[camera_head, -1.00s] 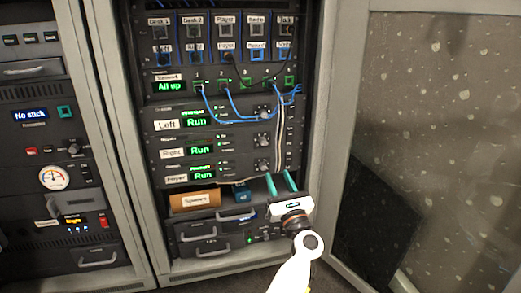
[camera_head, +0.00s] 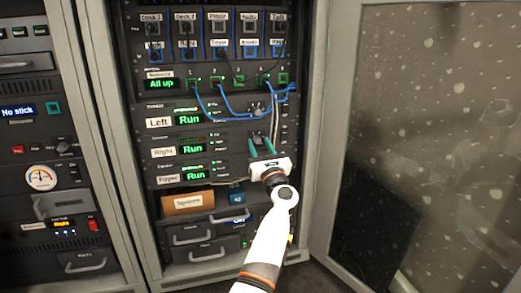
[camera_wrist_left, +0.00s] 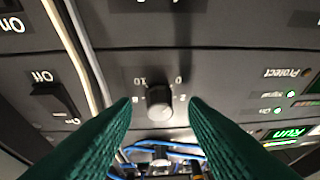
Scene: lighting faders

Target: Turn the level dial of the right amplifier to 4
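The right amplifier (camera_head: 163,152) is the middle of the stacked amplifier units in the open rack, and its green display reads Run. Its level dial is hidden behind my gripper in the head view. My right gripper is not in view.
The left amplifier (camera_head: 159,122) is above and the player amplifier (camera_head: 168,178) below. Blue cables (camera_head: 235,112) hang above. Pale cables and an On/Off switch (camera_wrist_left: 55,100) lie beside the dial. The open rack door (camera_head: 420,120) stands right.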

